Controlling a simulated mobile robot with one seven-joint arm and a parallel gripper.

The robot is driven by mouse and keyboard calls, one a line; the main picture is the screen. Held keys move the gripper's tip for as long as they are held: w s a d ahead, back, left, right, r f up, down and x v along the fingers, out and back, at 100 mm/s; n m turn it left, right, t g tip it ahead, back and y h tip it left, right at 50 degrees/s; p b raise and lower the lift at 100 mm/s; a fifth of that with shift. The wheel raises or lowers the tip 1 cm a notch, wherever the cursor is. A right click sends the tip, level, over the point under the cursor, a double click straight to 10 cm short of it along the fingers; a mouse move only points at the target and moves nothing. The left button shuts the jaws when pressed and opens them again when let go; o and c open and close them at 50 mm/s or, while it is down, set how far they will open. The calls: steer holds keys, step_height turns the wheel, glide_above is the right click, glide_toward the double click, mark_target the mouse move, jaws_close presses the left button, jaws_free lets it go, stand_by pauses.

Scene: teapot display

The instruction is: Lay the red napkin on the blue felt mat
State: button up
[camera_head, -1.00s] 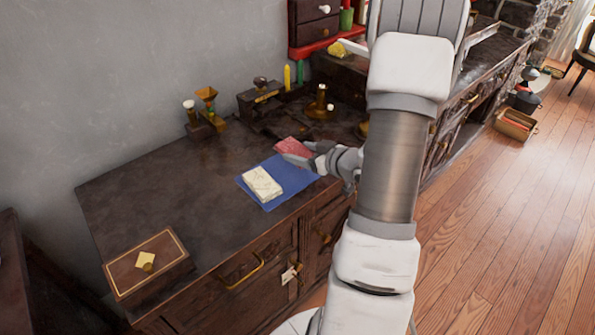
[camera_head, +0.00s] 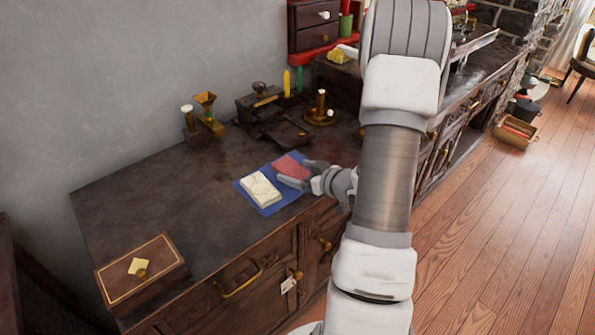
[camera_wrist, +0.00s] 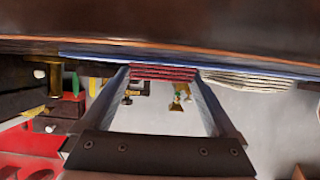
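The blue felt mat (camera_head: 270,207) lies on the dark counter near its front edge. The red napkin (camera_head: 290,166) is over the mat's back right part, beside a folded cream cloth (camera_head: 260,189) on the mat. My gripper (camera_head: 304,174) reaches in from the right, low over the mat, with its fingers at either side of the red napkin. In the wrist view, the red napkin (camera_wrist: 163,73) fills the gap between my fingertips, close against the mat's blue edge (camera_wrist: 90,57). I cannot tell whether its underside touches the mat.
A wooden box (camera_head: 142,270) stands at the counter's front left. Brass candle holders (camera_head: 320,112) and a dark metal device (camera_head: 268,112) stand at the back. The counter left of the mat is clear.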

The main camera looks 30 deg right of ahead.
steer(key=shift+r, duration=0.25)
steer(key=p+v, duration=0.3)
steer(key=v, duration=0.9)
steer(key=shift+f+p, duration=0.15)
steer(key=shift+p, duration=0.15)
